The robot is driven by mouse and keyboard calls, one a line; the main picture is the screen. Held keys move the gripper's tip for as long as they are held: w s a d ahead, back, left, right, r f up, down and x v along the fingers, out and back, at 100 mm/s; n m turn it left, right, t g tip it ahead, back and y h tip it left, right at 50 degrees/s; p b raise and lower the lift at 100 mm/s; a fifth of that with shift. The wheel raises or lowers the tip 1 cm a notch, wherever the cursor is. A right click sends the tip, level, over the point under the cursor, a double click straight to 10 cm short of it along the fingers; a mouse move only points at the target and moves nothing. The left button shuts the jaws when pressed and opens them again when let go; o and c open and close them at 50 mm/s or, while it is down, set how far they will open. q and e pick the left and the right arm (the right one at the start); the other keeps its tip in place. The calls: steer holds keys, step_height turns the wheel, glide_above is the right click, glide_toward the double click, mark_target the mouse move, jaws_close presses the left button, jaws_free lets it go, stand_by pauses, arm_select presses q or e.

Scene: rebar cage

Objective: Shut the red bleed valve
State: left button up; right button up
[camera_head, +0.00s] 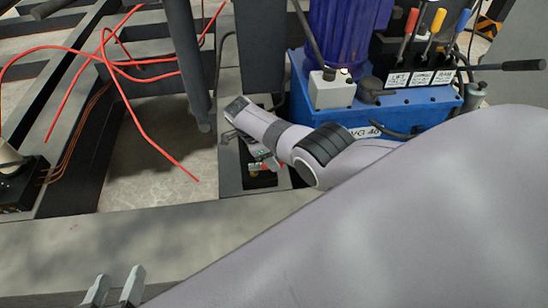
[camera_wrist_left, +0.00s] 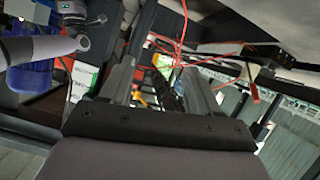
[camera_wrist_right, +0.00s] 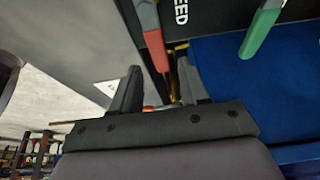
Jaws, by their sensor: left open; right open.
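In the right wrist view, the bleed valve's red handle (camera_wrist_right: 153,48) on a grey lever hangs beside a black plate lettered "EED". My right gripper (camera_wrist_right: 158,84) is open, and the handle shows between and beyond its fingers; I see no contact. A brass fitting (camera_wrist_right: 178,50) shows next to the handle. In the head view, a small red part (camera_head: 267,166) shows in the recess beside the pump, partly hidden by my right wrist, which also covers most of that gripper. My left gripper (camera_head: 113,287) is open and empty at the lower left; it also shows in the left wrist view (camera_wrist_left: 157,80).
A green handle (camera_wrist_right: 261,30) sits to the right of the red one. A blue pump unit (camera_head: 405,109) with red, yellow and blue levers stands close to my right arm. Red hoses (camera_head: 140,120) loop at the left among dark beams. A grey beam (camera_head: 150,238) crosses in front.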

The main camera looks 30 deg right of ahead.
mark_target(265, 167)
steer(key=p+v, duration=0.1)
steer(key=v, duration=0.3)
steer(key=shift+r+p, duration=0.3)
steer(key=shift+p, duration=0.1)
steer(key=shift+w+a+r, duration=0.1)
steer(key=shift+a+r, duration=0.1)
steer(key=shift+r, duration=0.2)
arm_select(q)
steer(key=shift+s+a+r+m+y, duration=0.15)
steer(key=shift+s+a+y, duration=0.15)
steer(key=shift+a, duration=0.3)
steer(key=shift+s+a+m+y, duration=0.15)
steer(key=shift+a+y, duration=0.15)
steer(key=shift+a, duration=0.25)
